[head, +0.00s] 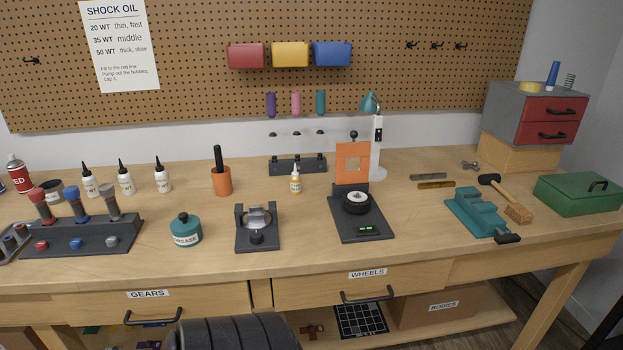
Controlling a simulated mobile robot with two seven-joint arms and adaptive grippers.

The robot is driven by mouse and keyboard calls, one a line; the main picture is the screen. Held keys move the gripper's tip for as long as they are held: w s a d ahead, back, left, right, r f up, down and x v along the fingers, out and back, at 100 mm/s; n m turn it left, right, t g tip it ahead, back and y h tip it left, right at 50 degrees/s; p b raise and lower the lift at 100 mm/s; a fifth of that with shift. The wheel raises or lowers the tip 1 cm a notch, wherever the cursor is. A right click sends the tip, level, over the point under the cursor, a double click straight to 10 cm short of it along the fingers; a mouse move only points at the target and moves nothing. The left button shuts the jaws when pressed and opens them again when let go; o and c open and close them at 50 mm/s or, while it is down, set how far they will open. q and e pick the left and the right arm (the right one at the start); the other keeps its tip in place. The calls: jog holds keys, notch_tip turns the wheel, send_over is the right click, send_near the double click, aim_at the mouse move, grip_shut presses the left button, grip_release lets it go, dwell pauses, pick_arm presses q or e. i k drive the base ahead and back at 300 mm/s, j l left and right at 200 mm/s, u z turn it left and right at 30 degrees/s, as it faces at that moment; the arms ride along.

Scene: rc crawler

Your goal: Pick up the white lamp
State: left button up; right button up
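The white lamp (378,158) stands upright at the back of the workbench, right of centre. It has a white base and post, a dark panel on the post, and a teal head (370,103) tilted to the left. Neither of my grippers shows in the head view.
In front of the lamp is a dark stand (361,226) with a small wheel. A yellow-labelled bottle (295,181) stands left. A pegboard (200,60) rises behind.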

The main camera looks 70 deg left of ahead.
aim_at(370, 103)
jog(key=u, duration=2)
jog(key=i+l, duration=0.1)
jog(key=l, duration=1)
jog(key=i, duration=0.05)
